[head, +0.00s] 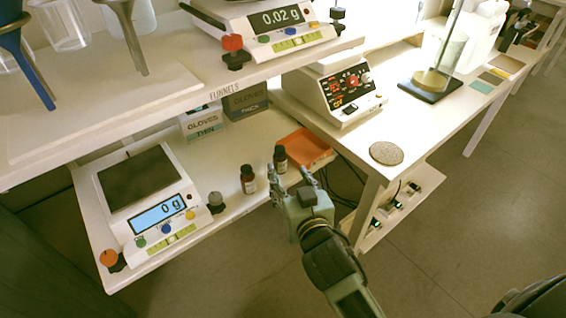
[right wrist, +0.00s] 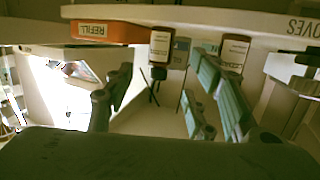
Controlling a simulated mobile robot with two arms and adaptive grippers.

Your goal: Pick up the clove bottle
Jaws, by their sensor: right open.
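Two small dark brown bottles with dark caps and pale labels stand on the lower shelf. The left bottle (head: 248,180) stands nearer the scale, and the right bottle (head: 280,158) stands beside the orange tray. I cannot read which one is clove. My right gripper (head: 289,178) is open and empty, just in front of the right bottle. In the right wrist view, which looks upside down, the right bottle (right wrist: 161,47) shows between the fingers, apart from them. The left bottle (right wrist: 234,50) is partly behind a finger. My left gripper is not in view.
The orange tray (head: 306,148), labelled REFILL in the wrist view (right wrist: 96,31), lies beside the right bottle. The upper shelf (head: 90,110) overhangs at the back.

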